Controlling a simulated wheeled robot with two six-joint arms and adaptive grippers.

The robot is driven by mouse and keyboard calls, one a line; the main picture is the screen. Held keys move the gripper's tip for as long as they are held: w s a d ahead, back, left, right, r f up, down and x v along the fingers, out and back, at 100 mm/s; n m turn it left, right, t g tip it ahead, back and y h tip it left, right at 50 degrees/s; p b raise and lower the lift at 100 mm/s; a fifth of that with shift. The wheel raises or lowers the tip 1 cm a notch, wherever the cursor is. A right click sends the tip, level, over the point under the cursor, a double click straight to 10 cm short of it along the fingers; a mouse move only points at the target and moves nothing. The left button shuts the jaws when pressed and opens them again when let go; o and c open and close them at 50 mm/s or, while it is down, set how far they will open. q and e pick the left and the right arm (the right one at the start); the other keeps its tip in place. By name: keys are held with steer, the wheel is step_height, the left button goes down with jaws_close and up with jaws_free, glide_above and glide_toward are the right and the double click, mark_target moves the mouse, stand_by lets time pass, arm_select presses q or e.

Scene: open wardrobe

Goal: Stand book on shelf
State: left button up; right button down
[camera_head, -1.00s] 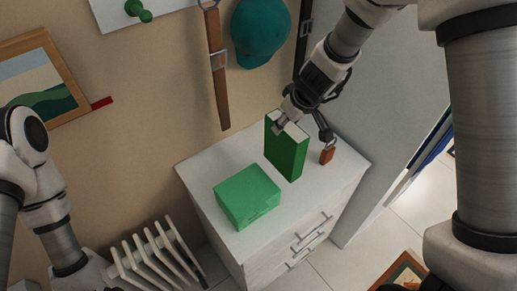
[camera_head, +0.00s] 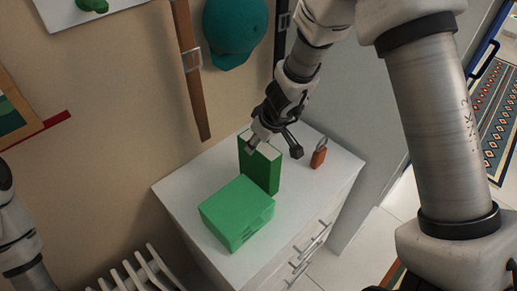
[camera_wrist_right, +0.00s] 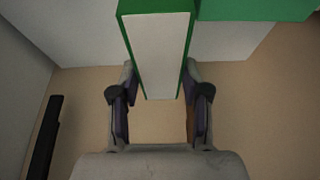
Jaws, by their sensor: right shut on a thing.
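A green book (camera_head: 262,172) with pale page edges is upright over the white chest of drawers (camera_head: 325,185). Its lower end is partly hidden behind a green box, so I cannot tell whether it touches the top. My right gripper (camera_head: 262,143) is shut on the book's upper end. In the right wrist view the two fingers (camera_wrist_right: 158,100) sit on either side of the book (camera_wrist_right: 157,45), against its green covers. Part of my left arm shows at the left edge of the head view; its gripper is out of view.
The lighter green box (camera_head: 232,215) lies close beside the book. A small orange-red padlock-like item (camera_head: 319,154) stands to the right on the chest top. A brown belt (camera_head: 190,75) and teal cap (camera_head: 235,30) hang on the wall. A white radiator (camera_head: 145,275) is at lower left.

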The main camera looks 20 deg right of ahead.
steer(key=shift+r, duration=0.15)
steer(key=c, duration=0.6)
jaws_free()
steer(key=shift+o, duration=0.2)
steer(key=shift+s, duration=0.1)
steer(key=p+v, duration=0.7)
steer(key=v, duration=0.5)
